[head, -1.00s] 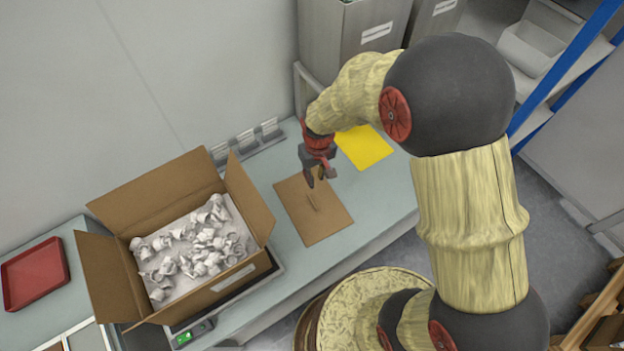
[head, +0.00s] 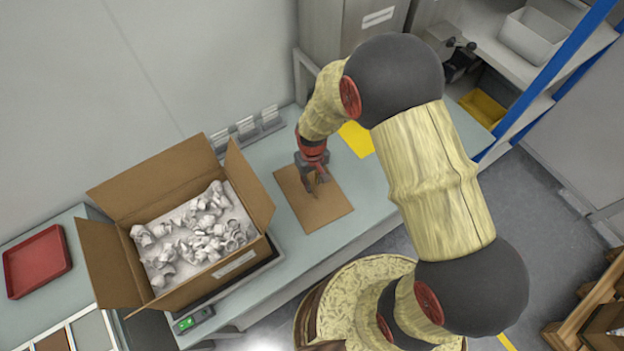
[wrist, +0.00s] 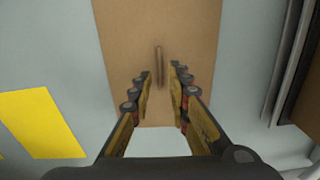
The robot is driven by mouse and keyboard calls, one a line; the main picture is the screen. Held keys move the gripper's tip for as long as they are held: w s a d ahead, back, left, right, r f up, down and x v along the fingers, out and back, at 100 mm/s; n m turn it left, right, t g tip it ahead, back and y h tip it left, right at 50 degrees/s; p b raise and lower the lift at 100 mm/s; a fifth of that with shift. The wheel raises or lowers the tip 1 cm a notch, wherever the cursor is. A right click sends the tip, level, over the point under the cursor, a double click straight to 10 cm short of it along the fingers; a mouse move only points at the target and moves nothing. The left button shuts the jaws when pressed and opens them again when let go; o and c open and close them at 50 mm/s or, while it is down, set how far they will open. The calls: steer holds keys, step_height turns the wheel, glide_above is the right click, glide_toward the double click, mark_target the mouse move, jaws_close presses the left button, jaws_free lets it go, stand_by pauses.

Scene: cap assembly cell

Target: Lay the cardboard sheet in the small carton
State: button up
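The cardboard sheet (head: 333,212) lies flat on the grey bench, right of the carton. It fills the middle of the wrist view (wrist: 125,40), with a small raised strip or tab (wrist: 159,66) standing on it. My gripper (head: 316,190) is over the sheet, pointing down. In the wrist view its fingers (wrist: 160,82) are apart, with the tab between and just beyond the tips. Nothing is held. The small carton (head: 205,296) stands open on the bench with its flaps up and out. It holds many white pieces.
A yellow sheet (head: 356,138) lies behind my gripper. A red tray (head: 37,262) is at the far left. Small clear holders (head: 247,128) stand along the wall. Bare bench (head: 290,255) lies between carton and sheet.

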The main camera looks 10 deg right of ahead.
mark_target(313, 189)
steer(key=shift+f+b, duration=1.35)
steer(key=shift+f, duration=0.7)
steer(key=shift+s+f, duration=0.1)
steer(key=c, duration=0.3)
jaws_close()
steer(key=shift+r+p, duration=2.9)
steer(key=shift+r, duration=1.2)
